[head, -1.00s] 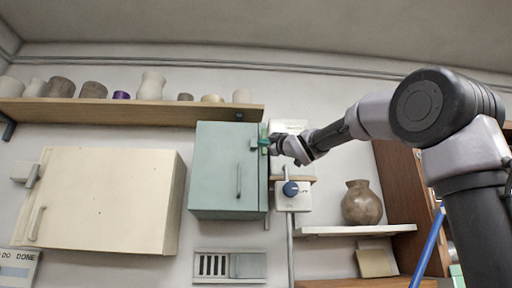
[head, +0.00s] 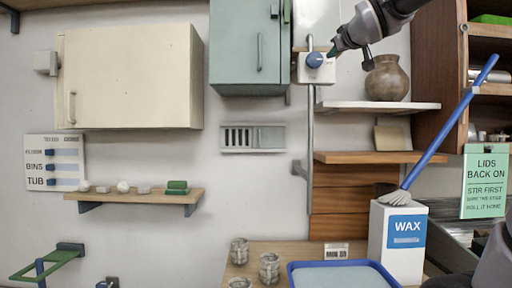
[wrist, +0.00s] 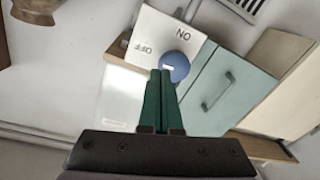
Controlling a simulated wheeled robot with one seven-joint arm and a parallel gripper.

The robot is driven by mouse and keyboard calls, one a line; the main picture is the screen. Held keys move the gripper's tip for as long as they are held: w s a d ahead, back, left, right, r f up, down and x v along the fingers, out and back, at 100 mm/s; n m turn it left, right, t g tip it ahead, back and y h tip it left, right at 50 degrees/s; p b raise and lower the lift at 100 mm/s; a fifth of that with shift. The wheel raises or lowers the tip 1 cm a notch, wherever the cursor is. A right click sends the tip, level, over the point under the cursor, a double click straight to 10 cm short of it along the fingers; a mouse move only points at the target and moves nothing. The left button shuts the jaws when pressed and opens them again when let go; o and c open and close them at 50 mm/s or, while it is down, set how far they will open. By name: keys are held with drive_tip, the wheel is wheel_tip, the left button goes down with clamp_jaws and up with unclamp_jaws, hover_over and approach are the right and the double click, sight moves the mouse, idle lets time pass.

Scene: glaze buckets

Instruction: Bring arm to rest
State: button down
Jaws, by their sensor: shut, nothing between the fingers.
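My gripper (head: 334,49) is at the upper right in the head view, in front of the wall just right of the blue switch knob (head: 315,60). In the wrist view its green fingers (wrist: 163,77) are pressed together and empty. Their tips overlap the lower edge of the blue knob (wrist: 175,66) in the picture; I cannot tell whether they touch it. The knob sits on a white plate marked ON and OFF (wrist: 160,40). My arm reaches in from the top right.
A green-grey cabinet (head: 240,45) and a cream cabinet (head: 125,80) hang shut on the left. A brown vase (head: 386,78) stands on a white shelf (head: 370,107) near my arm. A brush with a blue handle (head: 450,125) leans up from the white WAX box (head: 400,262).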

drive_tip(key=s+f+m+g, duration=0.3)
drive_tip(key=s+f, duration=0.4)
drive_tip(key=f, duration=0.4)
drive_tip(key=s+d+f+m+g, duration=0.1)
drive_tip(key=s+f+m+g, duration=0.2)
drive_tip(key=s+f, duration=0.4)
drive_tip(key=s+f+m+g, duration=0.3)
drive_tip(key=s+f+g, duration=0.2)
drive_tip(key=f, duration=1)
drive_tip(key=s, duration=0.2)
drive_tip(key=shift+s+d+f+y, duration=0.15)
drive_tip(key=shift+s+f+y, duration=0.1)
drive_tip(key=shift+s+y, duration=0.1)
